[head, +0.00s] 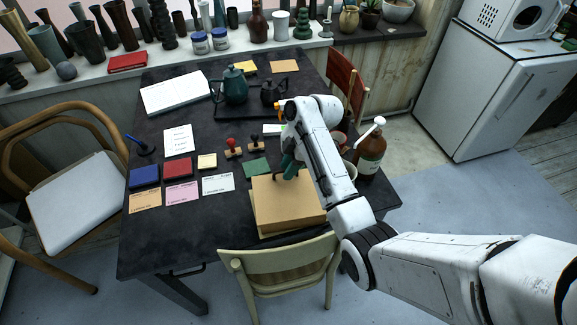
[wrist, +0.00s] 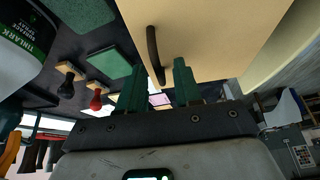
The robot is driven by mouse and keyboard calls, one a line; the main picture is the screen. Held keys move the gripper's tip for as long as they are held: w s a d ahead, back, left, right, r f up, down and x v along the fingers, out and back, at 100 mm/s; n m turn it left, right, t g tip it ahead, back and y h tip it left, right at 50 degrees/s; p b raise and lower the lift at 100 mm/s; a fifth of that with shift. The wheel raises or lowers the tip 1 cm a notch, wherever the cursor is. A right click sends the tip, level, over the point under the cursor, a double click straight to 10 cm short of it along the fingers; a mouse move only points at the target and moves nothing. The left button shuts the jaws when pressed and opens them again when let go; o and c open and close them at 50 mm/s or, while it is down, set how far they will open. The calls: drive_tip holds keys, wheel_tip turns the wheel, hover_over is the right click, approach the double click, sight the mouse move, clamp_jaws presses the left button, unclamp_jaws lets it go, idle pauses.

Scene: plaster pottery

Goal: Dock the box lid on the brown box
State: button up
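The tan box lid (head: 280,208) lies flat at the table's near edge, on top of the brown box (head: 259,235), which is mostly hidden beneath it. I cannot tell whether the lid is fully seated. In the wrist view the lid (wrist: 215,35) fills the upper middle, with a dark curved handle (wrist: 153,50) on it. My gripper (head: 288,170) is over the lid's far edge, at the handle. In the wrist view my gripper's green fingers (wrist: 158,80) are apart, with the handle's end showing between them. No firm contact with the handle is visible.
The dark table (head: 200,240) holds a green pad (head: 257,166), stamps (head: 233,148), cards and a teapot (head: 234,85). A brown pump bottle (head: 371,153) stands right of my arm. A pale chair (head: 280,268) stands close in front of the box. The table's front left is clear.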

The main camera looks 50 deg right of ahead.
drive_tip(key=p+v, duration=0.4)
drive_tip(key=v, duration=0.8)
drive_tip(key=s+a+f+m+g+h, duration=0.1)
drive_tip(key=s+a+f+m, duration=0.3)
drive_tip(key=a, duration=0.3)
drive_tip(key=s+a+f+m, duration=0.1)
drive_tip(key=s+a+f, duration=0.35)
drive_tip(key=a, duration=0.25)
drive_tip(key=s+a+m+h, duration=0.1)
drive_tip(key=s+a+m, duration=0.1)
drive_tip(key=s, duration=0.5)
drive_tip(key=s+a+m+h, duration=0.2)
drive_tip(key=s+m, duration=0.1)
drive_tip(key=s, duration=0.5)
drive_tip(key=shift+a+r+m+g, duration=0.25)
drive_tip(key=shift+a+m+g, duration=0.05)
drive_tip(key=shift+m+g, duration=0.1)
drive_tip(key=shift+s, duration=0.1)
